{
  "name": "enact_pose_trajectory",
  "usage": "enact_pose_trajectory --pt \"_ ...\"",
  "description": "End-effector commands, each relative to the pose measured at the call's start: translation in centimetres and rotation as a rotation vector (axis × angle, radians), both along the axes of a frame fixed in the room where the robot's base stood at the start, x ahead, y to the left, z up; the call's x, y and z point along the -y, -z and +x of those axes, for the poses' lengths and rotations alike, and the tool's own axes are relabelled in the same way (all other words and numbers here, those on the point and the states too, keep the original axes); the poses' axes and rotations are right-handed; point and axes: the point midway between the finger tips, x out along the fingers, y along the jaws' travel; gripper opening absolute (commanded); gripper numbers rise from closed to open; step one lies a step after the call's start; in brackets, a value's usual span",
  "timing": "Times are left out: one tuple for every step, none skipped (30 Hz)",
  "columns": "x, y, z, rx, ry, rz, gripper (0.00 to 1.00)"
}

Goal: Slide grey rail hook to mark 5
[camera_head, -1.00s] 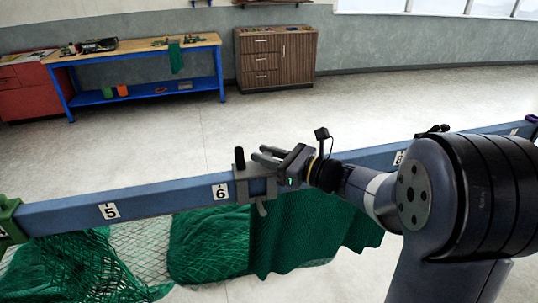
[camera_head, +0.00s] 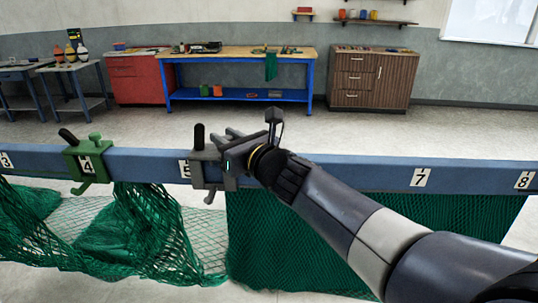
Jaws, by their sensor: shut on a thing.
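The blue rail (camera_head: 340,173) runs across the view with white number plates on it. The grey rail hook (camera_head: 207,172) sits on the rail, its black knob upright, right beside the mark 5 plate (camera_head: 185,169). The hook's left edge covers part of that plate, so the 5 shows only partly. My gripper (camera_head: 218,142) reaches in from the right and is shut on the grey hook. Its fingertips are partly hidden by the hook and its knob.
A green rail hook (camera_head: 88,163) with a tilted black handle sits at mark 4, to the left. Green netting (camera_head: 140,225) hangs under the rail. The rail is clear from my arm to marks 7 (camera_head: 422,177) and 8. A workbench (camera_head: 240,54) stands far behind.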

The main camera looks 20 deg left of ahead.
Motion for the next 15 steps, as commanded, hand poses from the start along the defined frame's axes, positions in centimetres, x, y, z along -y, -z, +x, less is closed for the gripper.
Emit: enact_pose_trajectory --pt "-1.4 0.6 -0.5 0.001 -0.007 0.000 0.00" --pt "-2.0 0.5 -0.7 0.001 -0.007 0.000 0.00" --pt "-2.7 0.5 -0.9 0.001 -0.006 0.000 0.00" --pt "-3.2 0.4 -1.0 0.001 -0.006 0.000 0.00" --pt "-3.6 0.4 -1.1 0.001 -0.005 0.000 0.00" --pt "-4.2 0.4 -1.3 0.000 -0.004 0.000 0.00" --pt "-4.5 0.3 -1.4 0.000 -0.004 0.000 0.00" --pt "-4.8 0.3 -1.4 0.000 -0.003 -0.001 0.00" --pt "-5.1 0.2 -1.5 0.000 -0.003 0.000 0.00" --pt "-5.3 0.2 -1.6 0.000 -0.003 0.000 0.00" --pt "-5.5 0.2 -1.6 0.000 -0.003 0.000 0.00" --pt "-5.7 0.1 -1.7 0.000 -0.002 -0.001 0.00" --pt "-5.8 0.1 -1.7 0.000 -0.002 -0.001 0.00" --pt "-5.8 0.1 -1.7 0.000 -0.001 -0.001 0.00" --pt "-5.9 0.1 -1.7 0.000 -0.001 -0.001 0.00"
